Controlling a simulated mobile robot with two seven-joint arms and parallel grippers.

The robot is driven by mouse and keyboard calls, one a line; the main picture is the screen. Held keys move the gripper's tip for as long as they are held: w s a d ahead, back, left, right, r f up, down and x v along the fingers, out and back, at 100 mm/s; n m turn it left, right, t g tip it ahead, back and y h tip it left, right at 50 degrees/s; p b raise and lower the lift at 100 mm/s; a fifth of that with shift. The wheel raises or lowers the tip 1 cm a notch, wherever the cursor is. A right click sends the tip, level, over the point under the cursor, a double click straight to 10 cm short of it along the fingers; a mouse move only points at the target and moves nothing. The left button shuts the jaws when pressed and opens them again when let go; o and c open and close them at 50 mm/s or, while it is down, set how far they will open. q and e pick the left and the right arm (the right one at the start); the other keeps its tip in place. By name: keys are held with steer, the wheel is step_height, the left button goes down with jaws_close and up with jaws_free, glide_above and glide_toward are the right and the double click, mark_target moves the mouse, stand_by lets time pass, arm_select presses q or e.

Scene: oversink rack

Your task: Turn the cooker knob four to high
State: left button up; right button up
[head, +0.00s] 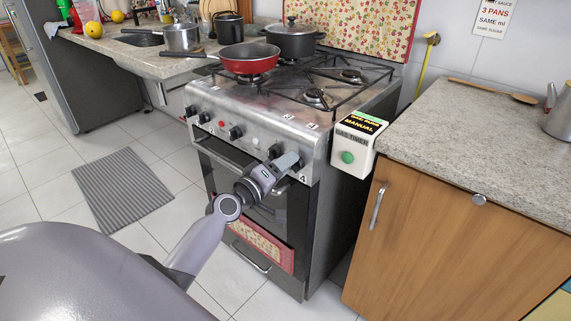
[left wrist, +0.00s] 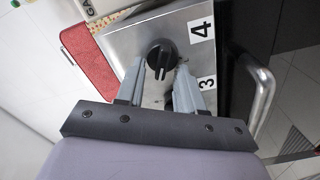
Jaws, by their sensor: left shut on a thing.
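The cooker (head: 322,150) stands in the middle of the head view, with a row of black knobs along its steel front. Knob four (left wrist: 160,57) is a round black knob near the printed 4 in the left wrist view. My left gripper (head: 287,163) is at the right end of the knob row, beside the 4 label (head: 302,178). In the left wrist view its fingers (left wrist: 160,72) lie on either side of knob four, shut on it. The gripper mostly hides the knob in the head view. My right gripper is not in view.
A red pan (head: 249,66) and a dark lidded pot (head: 291,42) stand on the hob. A white gas timer box (head: 352,152) is just right of the cooker, against the wooden cabinet (head: 440,235). The oven handle (left wrist: 262,95) is close to the gripper.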

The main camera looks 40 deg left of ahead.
arm_select(q)
steer(key=shift+f+n, duration=0.1)
steer(key=shift+n, duration=0.5)
steer(key=o, duration=1)
steer(key=shift+s, duration=0.1)
steer(key=shift+s+a, duration=0.15)
steer(key=shift+s, duration=1.6)
steer(key=shift+s+a, duration=0.15)
steer(key=shift+s, duration=1.6)
